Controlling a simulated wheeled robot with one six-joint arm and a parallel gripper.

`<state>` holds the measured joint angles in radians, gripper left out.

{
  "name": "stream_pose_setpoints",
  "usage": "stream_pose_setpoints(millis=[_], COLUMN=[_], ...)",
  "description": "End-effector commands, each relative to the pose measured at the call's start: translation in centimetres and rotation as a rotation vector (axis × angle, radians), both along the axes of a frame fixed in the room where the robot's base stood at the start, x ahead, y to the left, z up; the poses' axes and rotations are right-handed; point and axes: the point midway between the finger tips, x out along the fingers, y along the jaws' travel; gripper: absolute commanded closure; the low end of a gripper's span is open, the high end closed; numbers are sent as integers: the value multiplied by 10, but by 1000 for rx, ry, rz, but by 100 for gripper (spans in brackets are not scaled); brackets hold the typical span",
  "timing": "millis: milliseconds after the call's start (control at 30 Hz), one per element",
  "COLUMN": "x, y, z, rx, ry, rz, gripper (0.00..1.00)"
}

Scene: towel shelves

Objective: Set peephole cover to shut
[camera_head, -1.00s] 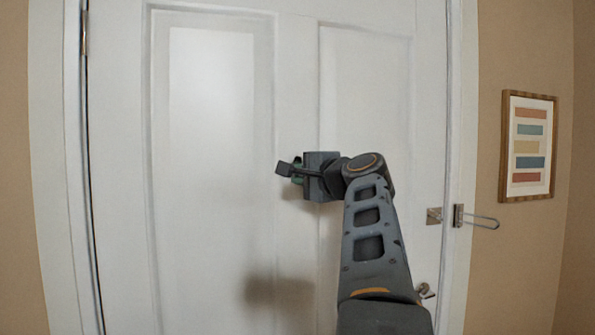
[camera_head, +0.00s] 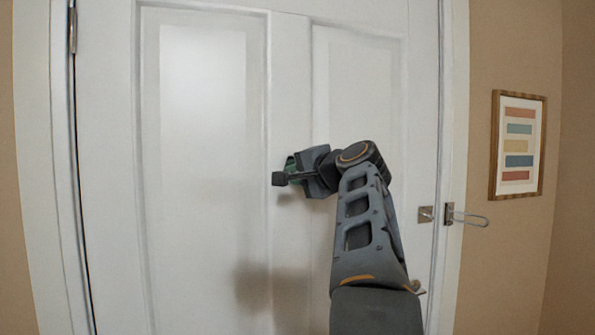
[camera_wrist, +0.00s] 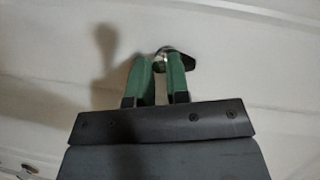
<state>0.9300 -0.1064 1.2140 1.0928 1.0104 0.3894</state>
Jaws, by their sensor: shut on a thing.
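The white panelled door (camera_head: 200,120) fills most of the head view. My gripper (camera_head: 284,177) is at the door's middle stile, its fingers pointing left. In the wrist view the green fingertips of my gripper (camera_wrist: 163,68) are close together on the small metal peephole cover (camera_wrist: 181,60). A dark rounded part of the cover sticks out to the right of the fingers. In the head view the cover is hidden behind my gripper, and I cannot tell how far it is turned.
A metal swing-bar latch (camera_head: 467,219) is on the right door frame, with its plate (camera_head: 426,214) on the door edge. A door handle (camera_head: 416,287) is partly hidden behind my arm. A framed striped picture (camera_head: 517,145) hangs on the right wall.

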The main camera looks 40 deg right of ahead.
Motion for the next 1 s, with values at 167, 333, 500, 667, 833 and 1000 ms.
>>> stream_pose_setpoints(millis=[167,333,500,667,833,1000], x=[-2,-1,1,-1,-20,-55], y=[1,1,2,3,4,7], z=[7,5,3,2,3,7], rx=[-7,-5,-4,-5,-6,-8], ry=[-16,-11,-8,-6,-5,-6], rz=[-7,-5,-2,-2,-5,-8], gripper=[78,62,58,58,58,58])
